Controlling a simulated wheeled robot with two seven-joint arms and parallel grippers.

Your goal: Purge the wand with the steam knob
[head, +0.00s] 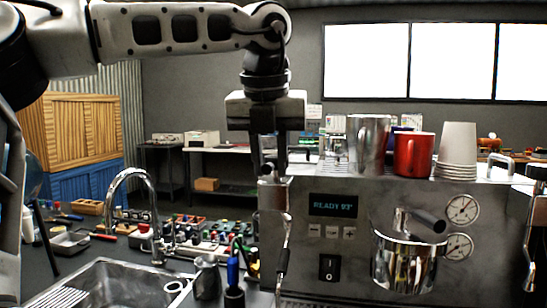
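The steel brewer (350,265) stands at the right, its display (335,206) lit and reading READY with a number. My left gripper (268,168) points down at the brewer's top left corner, over the fitting above the left wand (284,250). Its fingers hide most of that fitting, so I cannot tell whether they are shut on a knob. The left wand hangs down the brewer's left front. A second wand (530,245) hangs at the right edge, below a knob-like end (537,172). No steam shows. My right gripper is not in view.
A steel pitcher (368,145), a red mug (412,155) and stacked white cups (457,150) stand on the brewer. A sink (118,285) with a curved faucet (135,185) and a small jug (207,278) are at the left.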

